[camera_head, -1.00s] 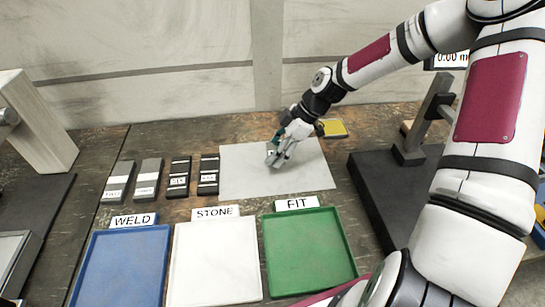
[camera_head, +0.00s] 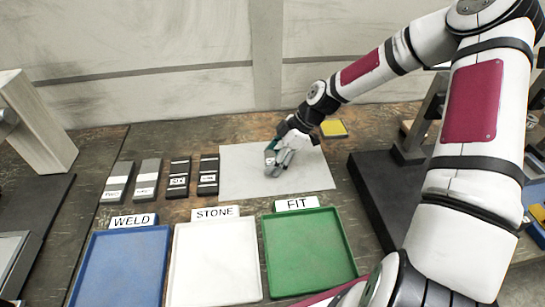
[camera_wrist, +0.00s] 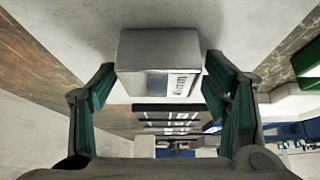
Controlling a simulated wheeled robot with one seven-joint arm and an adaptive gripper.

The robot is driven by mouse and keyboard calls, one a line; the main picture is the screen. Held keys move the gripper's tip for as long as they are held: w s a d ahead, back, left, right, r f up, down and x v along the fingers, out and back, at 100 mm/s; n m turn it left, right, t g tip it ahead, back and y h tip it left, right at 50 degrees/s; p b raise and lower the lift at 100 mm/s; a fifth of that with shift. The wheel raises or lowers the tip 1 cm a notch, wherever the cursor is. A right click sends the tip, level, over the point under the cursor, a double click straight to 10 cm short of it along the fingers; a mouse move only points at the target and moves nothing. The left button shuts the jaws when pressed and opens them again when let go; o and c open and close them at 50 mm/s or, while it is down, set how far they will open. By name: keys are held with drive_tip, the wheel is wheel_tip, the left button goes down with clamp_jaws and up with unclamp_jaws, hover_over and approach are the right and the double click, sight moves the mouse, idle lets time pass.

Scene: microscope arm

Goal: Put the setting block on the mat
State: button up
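The setting block appears as a grey block (camera_wrist: 150,45) with a white label, at the fingertips in the wrist view. It is on the light grey mat (camera_head: 240,182), with mat surface around it. My gripper (camera_head: 279,162) is low over the middle of the mat. In the wrist view my gripper (camera_wrist: 158,78) has one green-padded finger on each side of the block, with narrow gaps showing, so it looks open around it. In the head view the block is mostly hidden by the fingers.
Several labelled dark and grey blocks (camera_head: 178,178) stand in a row left of the mat. Blue (camera_head: 120,265), white (camera_head: 215,262) and green (camera_head: 308,250) trays lie in front. A yellow pad (camera_head: 333,128) lies behind the mat. A dark stand (camera_head: 390,190) is at the right.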

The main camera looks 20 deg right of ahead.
drive_tip(key=v, duration=1.2)
drive_tip(key=s+a+r+m+t+h, duration=0.1)
drive_tip(key=s+a+r+m+h, duration=0.2)
drive_tip(key=s+r+m, duration=0.4)
drive_tip(key=s+a+r+m+t+h, duration=0.1)
drive_tip(key=s+a+r+m+h, duration=0.2)
drive_tip(key=s+r+m, duration=0.5)
drive_tip(key=shift+s+a+r+t+p, duration=0.1)
drive_tip(key=shift+s+r+t+p, duration=0.15)
drive_tip(key=shift+s+r, duration=2.1)
drive_tip(key=shift+s+a+r+t+p, duration=0.1)
drive_tip(key=shift+s+r+t+p, duration=0.15)
drive_tip(key=shift+s, duration=4.05)
drive_tip(key=shift+d, duration=0.1)
